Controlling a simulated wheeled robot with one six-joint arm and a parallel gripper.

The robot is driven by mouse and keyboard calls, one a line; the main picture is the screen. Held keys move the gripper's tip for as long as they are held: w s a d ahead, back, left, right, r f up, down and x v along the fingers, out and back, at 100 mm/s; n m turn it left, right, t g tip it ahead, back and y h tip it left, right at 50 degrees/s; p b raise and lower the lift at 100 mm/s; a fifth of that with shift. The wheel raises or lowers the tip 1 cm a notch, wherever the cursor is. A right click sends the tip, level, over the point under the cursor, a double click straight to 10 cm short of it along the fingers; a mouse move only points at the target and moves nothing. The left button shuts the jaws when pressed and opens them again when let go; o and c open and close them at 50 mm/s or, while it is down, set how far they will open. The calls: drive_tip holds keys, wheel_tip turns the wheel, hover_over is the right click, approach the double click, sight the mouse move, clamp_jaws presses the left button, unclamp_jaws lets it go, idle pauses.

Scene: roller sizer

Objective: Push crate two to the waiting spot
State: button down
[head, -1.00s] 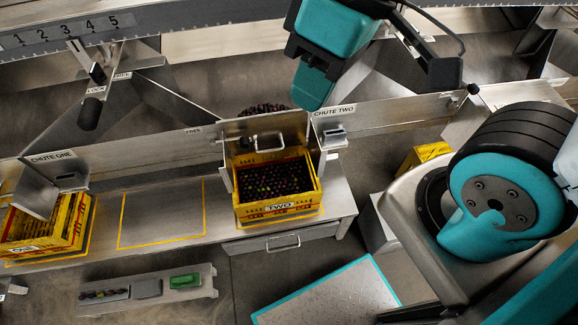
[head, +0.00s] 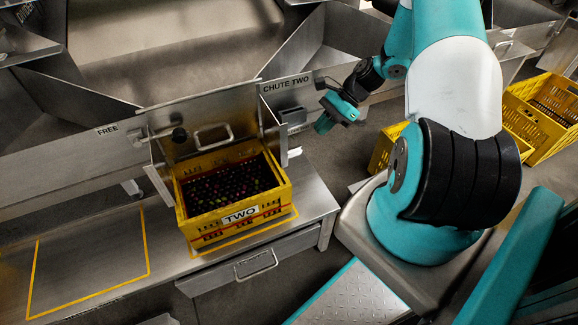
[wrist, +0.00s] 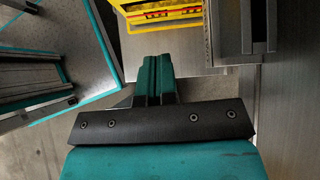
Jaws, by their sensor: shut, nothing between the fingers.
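Crate two (head: 232,222) is a yellow crate with a "TWO" label, filled with dark fruit. It stands upright on the metal bench in front of chute two, inside a yellow outline. An empty yellow-outlined spot (head: 90,262) lies on the bench to its left, near the "FREE" marking. My gripper (head: 324,124) is shut and empty, to the right of the crate and apart from it, near the chute two post. In the wrist view, the closed fingers (wrist: 153,78) point toward a yellow crate edge (wrist: 165,18) at the top; most of that crate is out of view.
A metal gate with a handle (head: 212,137) stands behind the crate, with side plates beside it. A drawer handle (head: 256,265) sticks out below the bench. More yellow crates (head: 545,110) stand at the right. The bench between crate and empty spot looks clear.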

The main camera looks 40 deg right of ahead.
drive_tip(key=f, duration=0.1)
drive_tip(key=b, duration=0.3)
approach(280, 166)
drive_tip(key=shift+d+f+x, duration=0.4)
drive_tip(key=shift+d+x, duration=0.1)
drive_tip(key=shift+x, duration=3.1)
drive_tip(key=shift+w+m, duration=0.2)
drive_tip(key=shift+m, duration=0.1)
